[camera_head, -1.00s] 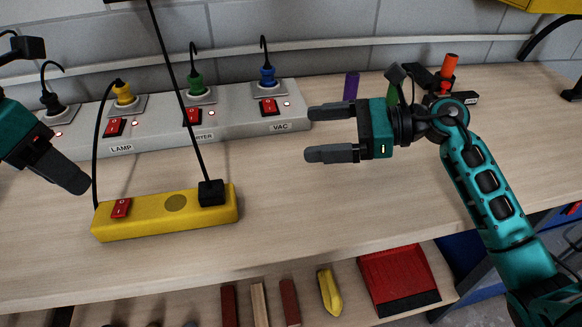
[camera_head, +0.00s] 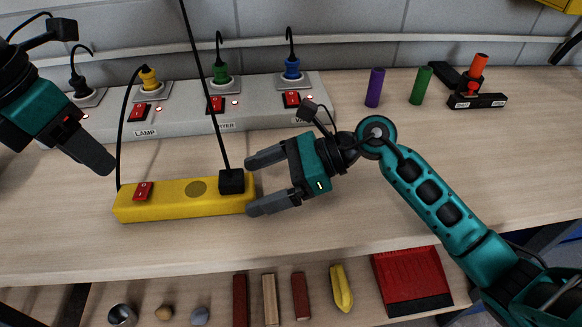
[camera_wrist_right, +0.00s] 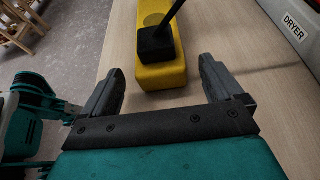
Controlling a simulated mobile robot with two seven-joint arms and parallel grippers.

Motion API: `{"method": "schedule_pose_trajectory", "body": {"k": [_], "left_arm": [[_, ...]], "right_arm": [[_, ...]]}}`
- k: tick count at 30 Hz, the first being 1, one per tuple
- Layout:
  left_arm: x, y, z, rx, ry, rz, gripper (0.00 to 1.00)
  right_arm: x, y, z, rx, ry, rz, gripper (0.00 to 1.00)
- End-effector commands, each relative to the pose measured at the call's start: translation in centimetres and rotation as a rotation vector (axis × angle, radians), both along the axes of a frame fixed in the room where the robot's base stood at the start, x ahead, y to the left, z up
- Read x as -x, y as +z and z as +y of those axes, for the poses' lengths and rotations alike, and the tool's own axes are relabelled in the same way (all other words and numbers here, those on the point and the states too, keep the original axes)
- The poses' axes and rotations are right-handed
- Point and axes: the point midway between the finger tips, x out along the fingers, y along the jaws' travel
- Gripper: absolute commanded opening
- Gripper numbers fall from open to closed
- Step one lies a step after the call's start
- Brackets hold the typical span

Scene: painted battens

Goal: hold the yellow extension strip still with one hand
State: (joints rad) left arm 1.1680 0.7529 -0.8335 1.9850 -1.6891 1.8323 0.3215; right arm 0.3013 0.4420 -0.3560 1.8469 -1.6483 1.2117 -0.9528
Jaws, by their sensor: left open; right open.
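The yellow extension strip (camera_head: 160,207) lies flat on the wooden bench, with a red switch (camera_head: 143,191) at its left end and a black plug (camera_head: 231,181) with an upright cord at its right end. My right gripper (camera_head: 256,187) is open at the strip's right end, its fingers to either side of that end. In the right wrist view the strip (camera_wrist_right: 160,73) runs away between the open fingertips (camera_wrist_right: 165,82), with gaps visible at both sides. My left gripper (camera_head: 106,170) is up and left of the strip, partly cut off by the frame; it is empty.
A grey socket panel (camera_head: 260,117) with colored plugs and red switches stands behind the strip. Purple (camera_head: 375,88) and green (camera_head: 421,85) cylinders stand at the back right. A shelf below holds wooden bars, a yellow object (camera_head: 341,288) and a red dustpan (camera_head: 411,280).

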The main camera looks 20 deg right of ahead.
Motion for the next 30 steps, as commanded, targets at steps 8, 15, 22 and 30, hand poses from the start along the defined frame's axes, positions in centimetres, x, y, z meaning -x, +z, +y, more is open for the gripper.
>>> {"method": "schedule_pose_trajectory", "body": {"k": [8, 15, 22, 30], "left_arm": [[0.0, 0.0, 0.0, 0.000, 0.000, 0.000, 0.43], [0.0, 0.0, 0.0, 0.000, 0.000, 0.000, 0.43], [0.0, 0.0, 0.0, 0.000, 0.000, 0.000, 0.43], [0.0, 0.0, 0.0, 0.000, 0.000, 0.000, 0.43]], "right_arm": [[-0.5, -1.4, 3.5, -0.002, 0.000, 0.001, 0.94], [-0.6, -1.7, 4.2, 0.000, -0.001, -0.002, 0.94], [-0.6, -1.7, 4.2, 0.000, -0.001, 0.000, 0.89], [-0.6, -1.7, 4.1, 0.000, -0.001, 0.000, 0.63]]}}
